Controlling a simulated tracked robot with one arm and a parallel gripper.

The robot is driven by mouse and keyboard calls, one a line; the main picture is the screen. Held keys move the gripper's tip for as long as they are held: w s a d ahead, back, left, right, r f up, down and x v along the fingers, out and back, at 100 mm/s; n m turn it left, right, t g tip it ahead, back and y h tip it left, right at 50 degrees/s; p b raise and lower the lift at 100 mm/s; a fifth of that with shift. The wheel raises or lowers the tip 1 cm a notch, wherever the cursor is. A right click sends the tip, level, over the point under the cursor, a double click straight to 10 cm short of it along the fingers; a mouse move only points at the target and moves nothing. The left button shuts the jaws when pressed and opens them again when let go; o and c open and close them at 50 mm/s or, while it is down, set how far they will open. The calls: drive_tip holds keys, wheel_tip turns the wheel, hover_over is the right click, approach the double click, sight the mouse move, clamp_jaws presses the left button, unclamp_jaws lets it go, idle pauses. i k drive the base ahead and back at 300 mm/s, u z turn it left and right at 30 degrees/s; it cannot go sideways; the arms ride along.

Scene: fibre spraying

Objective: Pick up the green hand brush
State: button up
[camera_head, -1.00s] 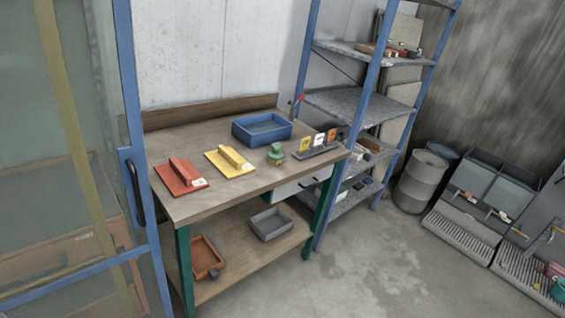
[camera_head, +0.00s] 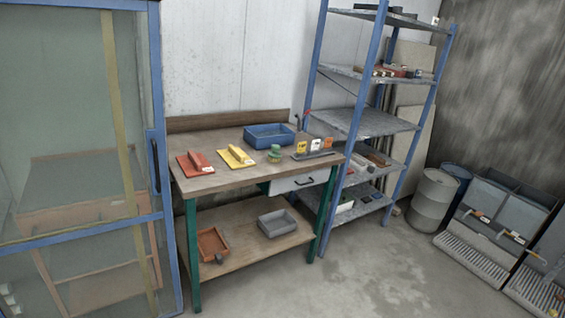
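A small green object with a rounded top and a paler base (camera_head: 275,155), which looks like the green hand brush, stands on the top of the workbench (camera_head: 225,181). It is in front of a blue tray (camera_head: 268,141), between a yellow float (camera_head: 236,156) and a dark holder with several tags (camera_head: 314,155). It is too small to make out bristles. My gripper is not in the picture, and nothing held by it shows.
A red float (camera_head: 195,164) lies at the bench's left. An orange tray (camera_head: 212,244) and a grey tray (camera_head: 278,223) sit on its lower shelf. A blue-framed glass door (camera_head: 155,120) stands left, a shelf rack (camera_head: 360,122) right. The floor in front (camera_head: 350,270) is clear.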

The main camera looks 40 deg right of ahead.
sight(274, 155)
drive_tip(key=z, duration=0.45)
drive_tip(key=i, duration=0.75)
drive_tip(key=z, duration=0.95)
drive_tip(key=i, duration=1.65)
drive_tip(key=u, duration=0.2)
drive_tip(key=i, duration=1.2)
drive_tip(key=u, duration=0.6)
